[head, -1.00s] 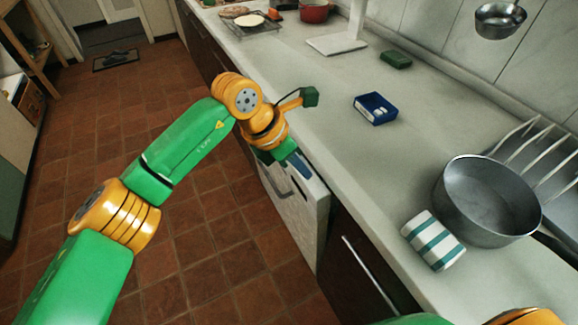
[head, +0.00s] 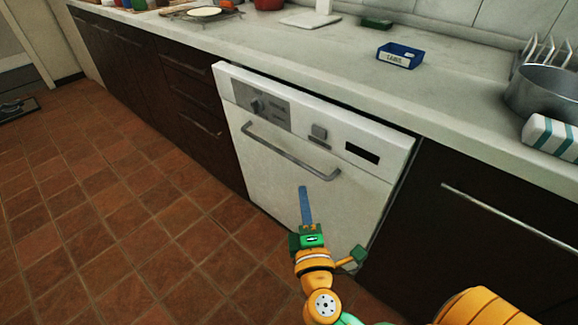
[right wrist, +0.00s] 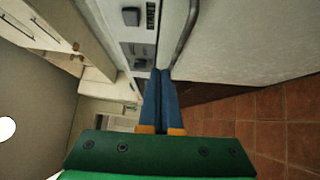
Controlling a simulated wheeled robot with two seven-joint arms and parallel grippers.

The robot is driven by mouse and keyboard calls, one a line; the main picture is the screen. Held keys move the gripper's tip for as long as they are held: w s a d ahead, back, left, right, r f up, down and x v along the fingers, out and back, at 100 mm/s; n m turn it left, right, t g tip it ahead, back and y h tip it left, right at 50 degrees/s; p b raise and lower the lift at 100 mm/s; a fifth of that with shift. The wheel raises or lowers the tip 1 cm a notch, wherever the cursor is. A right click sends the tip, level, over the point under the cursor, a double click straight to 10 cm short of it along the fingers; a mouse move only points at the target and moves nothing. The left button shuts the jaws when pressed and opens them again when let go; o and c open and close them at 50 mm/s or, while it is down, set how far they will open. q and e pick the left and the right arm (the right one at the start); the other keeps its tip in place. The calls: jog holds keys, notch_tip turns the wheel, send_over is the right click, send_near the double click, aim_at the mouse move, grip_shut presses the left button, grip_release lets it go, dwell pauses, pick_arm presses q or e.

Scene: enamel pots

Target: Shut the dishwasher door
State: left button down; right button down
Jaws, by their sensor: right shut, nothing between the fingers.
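The white dishwasher door (head: 270,165) stands almost upright in the row of dark cabinets in the head view. Its top edge sticks out a little in front of the counter, and a dark gap shows along its right side. A grey bar handle (head: 290,152) runs across it below the control panel (head: 262,104). My right gripper (head: 305,190) is shut and empty, its blue fingers in front of the door below the handle; contact cannot be told. In the right wrist view the shut fingers (right wrist: 160,75) point along the door near the handle (right wrist: 185,35). My left gripper is out of view.
The pale counter (head: 330,72) runs above the door, with a blue box (head: 399,57), a steel pan (head: 545,95) and a striped cloth (head: 552,136) on it. A dark cabinet (head: 480,240) with a bar handle stands right of the door. The tiled floor (head: 130,240) at left is clear.

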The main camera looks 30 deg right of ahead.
jog(key=shift+h, duration=0.3)
jog(key=x, duration=0.3)
jog(key=p+x, duration=0.1)
jog(key=x, duration=0.2)
jog(key=r+x, duration=0.1)
jog(key=x, duration=0.3)
jog(key=shift+d, duration=0.1)
jog(key=d, duration=0.1)
jog(key=w+d, duration=0.1)
jog(key=shift+d+p, duration=0.25)
jog(key=shift+p, duration=0.1)
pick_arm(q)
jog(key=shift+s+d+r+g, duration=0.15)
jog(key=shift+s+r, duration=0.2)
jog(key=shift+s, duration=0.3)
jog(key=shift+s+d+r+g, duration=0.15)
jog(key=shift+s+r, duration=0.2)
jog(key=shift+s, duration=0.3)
pick_arm(e)
jog(key=shift+w+d, duration=0.25)
jog(key=shift+d, duration=0.35)
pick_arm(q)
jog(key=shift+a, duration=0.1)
